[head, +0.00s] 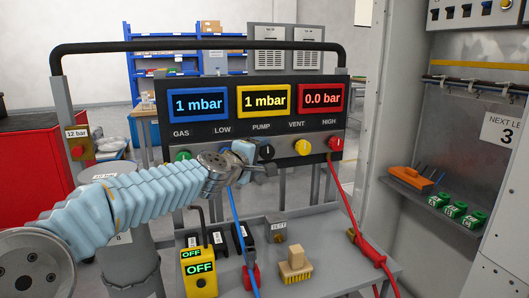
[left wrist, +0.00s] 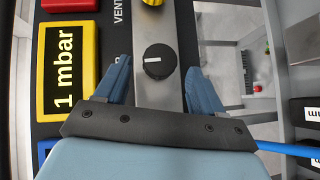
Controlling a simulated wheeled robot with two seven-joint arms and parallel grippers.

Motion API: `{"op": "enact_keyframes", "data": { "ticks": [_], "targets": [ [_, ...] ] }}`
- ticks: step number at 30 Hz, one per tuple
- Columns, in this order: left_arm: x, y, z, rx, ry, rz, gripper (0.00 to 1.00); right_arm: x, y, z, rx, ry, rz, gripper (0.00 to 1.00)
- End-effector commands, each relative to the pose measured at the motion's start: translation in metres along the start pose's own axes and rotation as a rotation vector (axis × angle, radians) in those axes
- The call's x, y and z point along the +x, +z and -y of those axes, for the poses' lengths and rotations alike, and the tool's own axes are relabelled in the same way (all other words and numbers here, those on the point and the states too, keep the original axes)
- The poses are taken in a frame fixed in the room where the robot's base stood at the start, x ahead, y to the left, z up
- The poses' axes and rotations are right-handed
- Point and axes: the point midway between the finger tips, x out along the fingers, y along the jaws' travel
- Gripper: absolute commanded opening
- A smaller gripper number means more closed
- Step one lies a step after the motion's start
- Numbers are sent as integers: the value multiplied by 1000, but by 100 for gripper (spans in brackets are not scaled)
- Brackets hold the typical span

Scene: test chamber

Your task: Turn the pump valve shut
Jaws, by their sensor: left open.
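The pump valve is a round black knob (head: 266,152) on the panel's metal strip, below and right of the PUMP label. In the left wrist view the black knob (left wrist: 159,61) has a short white mark pointing topicture left, towards the display side. My left gripper (head: 264,167) is at the panel, just below the knob in the head view. In the left wrist view my left gripper (left wrist: 159,68) is open, one blue finger on each side of the knob, with visible gaps. Whether the fingers reach around it in depth is unclear. My right gripper is not in view.
The panel carries blue (head: 198,104), yellow (head: 264,101) and red (head: 320,99) displays. A yellow knob (head: 303,147), a red knob (head: 332,143) and a green knob (head: 183,155) sit beside the black one. Blue (head: 239,228) and red (head: 345,204) hoses hang near my arm.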

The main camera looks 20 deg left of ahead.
Motion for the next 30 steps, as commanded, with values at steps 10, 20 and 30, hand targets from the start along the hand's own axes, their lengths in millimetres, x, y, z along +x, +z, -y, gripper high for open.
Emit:
{"op": "enact_keyframes", "data": {
  "ticks": [10,20,30],
  "targets": [
    [32,0,0,0,0,-2,69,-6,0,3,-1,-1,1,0],
    [32,0,0,0,0,-2,52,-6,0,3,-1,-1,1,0],
    [32,0,0,1,-1,-1,13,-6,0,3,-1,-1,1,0]
  ]
}}
